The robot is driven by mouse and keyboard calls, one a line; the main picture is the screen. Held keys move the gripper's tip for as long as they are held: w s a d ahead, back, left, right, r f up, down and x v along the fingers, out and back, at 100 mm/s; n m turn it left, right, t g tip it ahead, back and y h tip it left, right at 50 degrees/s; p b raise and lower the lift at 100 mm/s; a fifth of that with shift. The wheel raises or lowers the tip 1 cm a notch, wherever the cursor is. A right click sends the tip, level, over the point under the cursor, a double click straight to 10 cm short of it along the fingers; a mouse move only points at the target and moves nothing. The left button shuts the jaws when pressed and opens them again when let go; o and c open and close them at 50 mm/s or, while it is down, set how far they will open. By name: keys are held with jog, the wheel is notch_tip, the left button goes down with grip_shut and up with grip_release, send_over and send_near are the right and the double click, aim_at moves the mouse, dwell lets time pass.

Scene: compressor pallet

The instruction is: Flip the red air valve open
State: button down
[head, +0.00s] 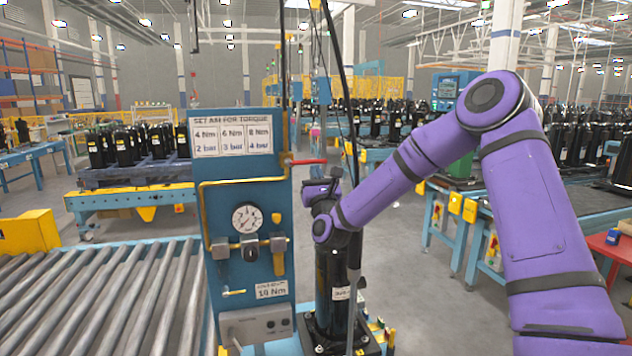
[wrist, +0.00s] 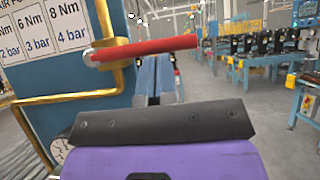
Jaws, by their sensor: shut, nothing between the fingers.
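The red air valve (head: 308,162) has a lever that sticks out roughly level to the right from the panel's right edge. In the wrist view the red lever (wrist: 150,48) runs from the yellow pipe (wrist: 85,97) across the upper middle, crosswise to the pipe's upright part. My gripper (wrist: 156,72) is shut and empty, with its blue-grey fingers just below the lever in the picture. I cannot tell whether they touch it. In the head view my purple wrist is just below and right of the lever, and the fingers are not clear there.
The blue panel (head: 240,150) carries a torque chart (head: 231,137), a pressure gauge (head: 247,218) and regulators. A black compressor (head: 330,285) stands under my wrist. A roller conveyor (head: 95,295) lies at left. Open floor shows behind at right.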

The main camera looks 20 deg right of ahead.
jog(key=shift+r+y, duration=0.1)
jog(key=shift+y, duration=0.2)
jog(key=shift+d+r+n+y, duration=0.15)
jog(key=shift+n+y, duration=0.25)
jog(key=shift+n, duration=0.3)
